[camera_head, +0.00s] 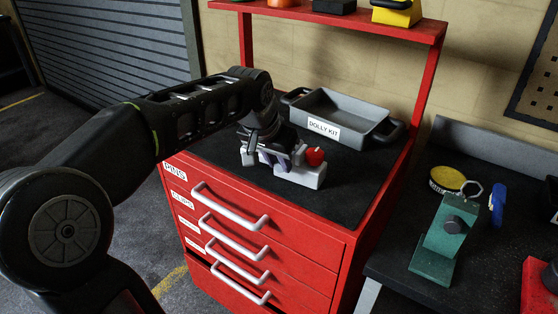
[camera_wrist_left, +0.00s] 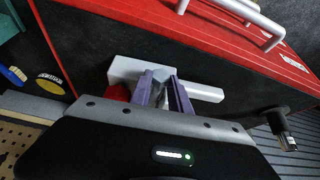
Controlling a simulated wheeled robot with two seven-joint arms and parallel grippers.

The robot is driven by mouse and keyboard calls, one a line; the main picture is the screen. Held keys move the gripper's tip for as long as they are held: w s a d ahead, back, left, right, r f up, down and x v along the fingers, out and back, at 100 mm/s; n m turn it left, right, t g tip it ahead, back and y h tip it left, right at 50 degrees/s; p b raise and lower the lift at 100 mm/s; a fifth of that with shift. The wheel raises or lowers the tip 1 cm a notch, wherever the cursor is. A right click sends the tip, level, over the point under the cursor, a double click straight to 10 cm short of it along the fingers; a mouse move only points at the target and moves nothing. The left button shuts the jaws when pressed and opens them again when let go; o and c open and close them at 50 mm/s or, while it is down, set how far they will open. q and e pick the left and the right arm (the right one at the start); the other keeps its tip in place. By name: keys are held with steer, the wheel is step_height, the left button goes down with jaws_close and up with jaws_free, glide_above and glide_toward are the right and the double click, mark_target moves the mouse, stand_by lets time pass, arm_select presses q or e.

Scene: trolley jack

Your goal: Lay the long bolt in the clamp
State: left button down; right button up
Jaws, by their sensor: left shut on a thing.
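The pale grey clamp (camera_head: 308,176) with a red knob (camera_head: 315,156) sits on the dark top of the red cabinet. In the left wrist view the clamp (camera_wrist_left: 208,93) lies crosswise just beyond my fingers. My left gripper (camera_head: 268,158) is down at the clamp, and its purple fingers (camera_wrist_left: 164,92) are shut on a grey piece (camera_wrist_left: 160,75), which looks like the long bolt. Most of that piece is hidden by the fingers and wrist. I cannot tell whether it touches the clamp. My right gripper is not in view.
A grey tray marked DOLLY KIT (camera_head: 356,122) stands behind the clamp. A red shelf frame (camera_head: 428,85) rises at the back. On the right bench are a green stand (camera_head: 435,245), a yellow tin (camera_head: 447,179) and a blue object (camera_head: 498,204). The cabinet top in front is clear.

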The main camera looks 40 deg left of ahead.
arm_select(q)
steer(key=c, duration=1.1)
jaws_free()
steer(key=shift+c, duration=0.2)
steer(key=shift+f, duration=0.1)
steer(key=v, duration=0.8)
